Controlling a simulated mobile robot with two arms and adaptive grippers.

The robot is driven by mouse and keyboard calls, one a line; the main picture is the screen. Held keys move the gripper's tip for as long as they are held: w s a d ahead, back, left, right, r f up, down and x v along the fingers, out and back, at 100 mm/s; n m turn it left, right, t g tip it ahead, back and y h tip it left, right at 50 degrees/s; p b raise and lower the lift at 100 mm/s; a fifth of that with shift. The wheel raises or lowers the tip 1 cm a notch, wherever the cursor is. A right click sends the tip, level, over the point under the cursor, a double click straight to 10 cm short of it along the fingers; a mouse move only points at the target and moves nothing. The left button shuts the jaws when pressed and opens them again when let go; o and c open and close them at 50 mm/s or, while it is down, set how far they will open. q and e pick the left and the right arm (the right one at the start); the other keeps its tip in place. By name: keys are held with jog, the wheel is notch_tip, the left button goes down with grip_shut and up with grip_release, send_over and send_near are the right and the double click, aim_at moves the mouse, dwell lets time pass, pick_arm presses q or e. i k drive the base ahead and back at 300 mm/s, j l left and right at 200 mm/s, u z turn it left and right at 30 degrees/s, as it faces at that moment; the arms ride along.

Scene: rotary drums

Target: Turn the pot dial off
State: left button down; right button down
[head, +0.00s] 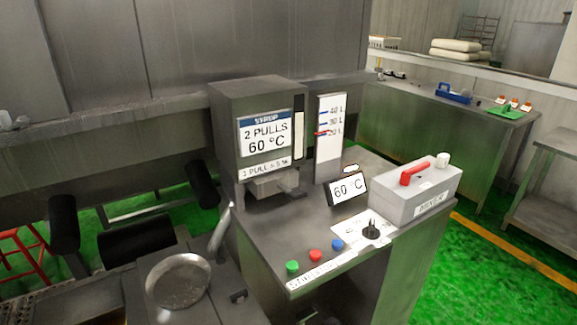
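A small black dial (371,232) sits on a white marked plate (350,226) near the front right of the steel control cabinet's top. Its pointer and the plate's markings are too small to read. A tilted display (348,188) behind the dial reads 60 °C. Green (292,267), red (315,256) and blue (337,244) buttons stand in a row left of the dial, along the front edge. Neither of my grippers shows in the head view, and nothing is touching the dial.
A grey mixer box (415,193) with a red lever (413,172) stands right of the dial. A syrup dispenser (258,130) and a level gauge (329,138) rise behind. A round metal piece (178,280) is at lower left. Green floor (480,265) is open at right.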

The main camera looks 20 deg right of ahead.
aim_at(370, 232)
jog(key=l+z, duration=0.1)
jog(key=z, duration=0.35)
jog(key=l+z, duration=0.1)
jog(key=z, duration=0.3)
jog(key=i+l+z, duration=0.1)
jog(key=z, duration=0.35)
